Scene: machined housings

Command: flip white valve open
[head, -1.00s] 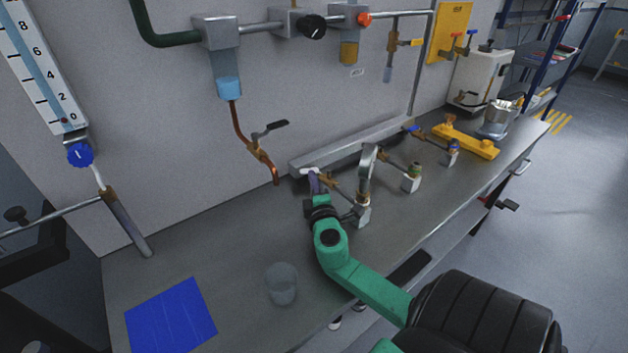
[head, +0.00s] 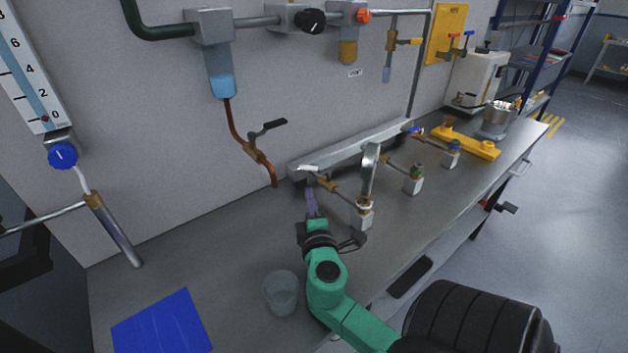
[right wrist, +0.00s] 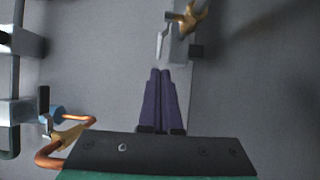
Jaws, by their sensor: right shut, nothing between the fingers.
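The white valve handle (head: 308,168) sits on a brass valve (head: 327,183) at the left end of the grey rail along the wall. In the right wrist view the white handle (right wrist: 162,42) is just ahead of the fingertips, with the brass valve (right wrist: 188,18) beyond it to the right. My right gripper (head: 309,189) has its purple fingers together and empty, pointing at the handle from the near side. In the right wrist view the shut fingertips (right wrist: 160,71) show a small gap to the handle. My left gripper is not in view.
A metal loop pipe (head: 369,170) stands right of the valve, close to my right gripper. A clear cup (head: 282,293) and a blue mat (head: 163,325) are on the bench at left. A copper pipe with a black lever (head: 268,128) hangs on the wall.

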